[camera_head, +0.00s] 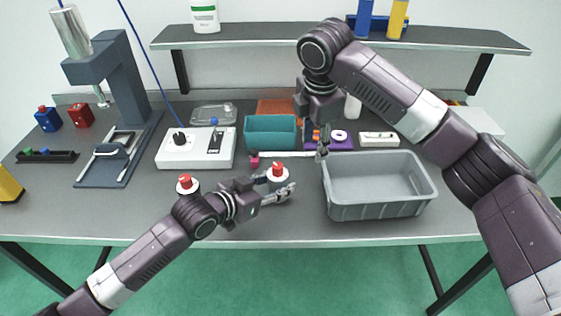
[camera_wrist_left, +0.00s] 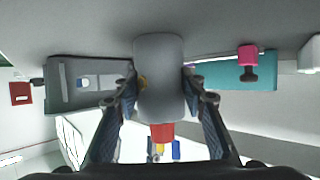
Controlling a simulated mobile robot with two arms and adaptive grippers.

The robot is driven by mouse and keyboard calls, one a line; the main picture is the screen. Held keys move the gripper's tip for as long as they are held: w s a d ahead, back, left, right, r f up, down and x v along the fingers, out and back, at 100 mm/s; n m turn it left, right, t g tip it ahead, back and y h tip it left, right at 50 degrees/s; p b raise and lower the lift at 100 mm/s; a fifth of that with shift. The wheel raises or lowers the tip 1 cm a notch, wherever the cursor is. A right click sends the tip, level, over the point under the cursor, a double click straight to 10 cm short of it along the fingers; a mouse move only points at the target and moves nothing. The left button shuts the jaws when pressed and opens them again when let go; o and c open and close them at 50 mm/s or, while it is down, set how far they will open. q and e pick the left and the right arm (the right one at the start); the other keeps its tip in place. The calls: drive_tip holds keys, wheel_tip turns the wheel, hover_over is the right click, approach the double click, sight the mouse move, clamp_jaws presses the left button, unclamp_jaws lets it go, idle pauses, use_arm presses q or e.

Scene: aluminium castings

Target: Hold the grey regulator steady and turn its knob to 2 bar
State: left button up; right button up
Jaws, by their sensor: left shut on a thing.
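A grey regulator with a red knob (camera_head: 277,169) stands near the front middle of the bench. My left gripper (camera_head: 284,191) is shut around its grey body. In the left wrist view the grey body (camera_wrist_left: 158,75) sits between the two fingers (camera_wrist_left: 158,95), with the red knob (camera_wrist_left: 162,132) beyond it. Its scale cannot be read. A second red-knobbed unit (camera_head: 185,184) stands to the left, partly hidden by my left arm. My right gripper (camera_head: 322,147) hangs downward beyond and right of the regulator, apart from the knob; its finger opening is too small to tell.
A grey crate (camera_head: 375,209) stands close on the right. Behind are a teal bin (camera_head: 270,131), a purple tray (camera_head: 343,145) and a small pink-headed object (camera_head: 254,160). A white control box (camera_head: 196,159) and a grey press (camera_head: 124,85) stand left. The front strip of bench is clear.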

sight(279, 165)
drive_tip(key=a+r+m+g+y, duration=0.3)
drive_tip(key=a+r+y, duration=0.1)
drive_tip(key=r+y, duration=0.15)
drive_tip(key=shift+h, duration=0.25)
drive_tip(key=x, duration=1.1)
drive_tip(key=shift+s+d+f, duration=0.15)
drive_tip(key=shift+s+f, duration=0.1)
drive_tip(key=shift+s, duration=0.15)
clamp_jaws()
